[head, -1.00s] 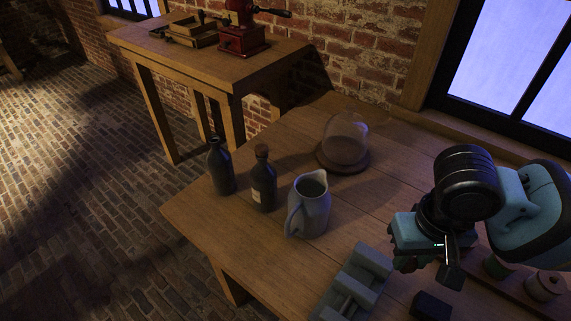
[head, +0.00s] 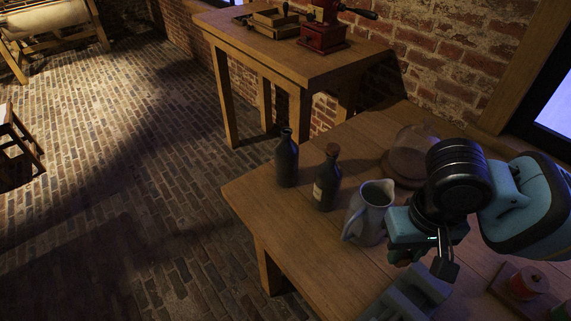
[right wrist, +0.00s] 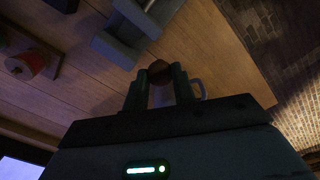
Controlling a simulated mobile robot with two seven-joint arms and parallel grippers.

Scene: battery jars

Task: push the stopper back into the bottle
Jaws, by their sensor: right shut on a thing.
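A dark bottle with an open neck (head: 287,160) stands upright near the left edge of the wooden table. A second dark bottle (head: 325,185), with a pale label and a brown cork (head: 332,150) in its mouth, stands upright to its right. My right gripper (head: 443,268) is over the table, right of both bottles and apart from them. In the right wrist view, its fingers (right wrist: 160,82) are shut on a small round brown piece (right wrist: 158,71), which looks like a stopper. The fingers hide part of it. My left gripper is not in view.
A grey jug (head: 371,212) stands between the bottles and my right gripper. A glass dome (head: 412,150) on a round base stands behind. A side table (head: 290,62) is farther back.

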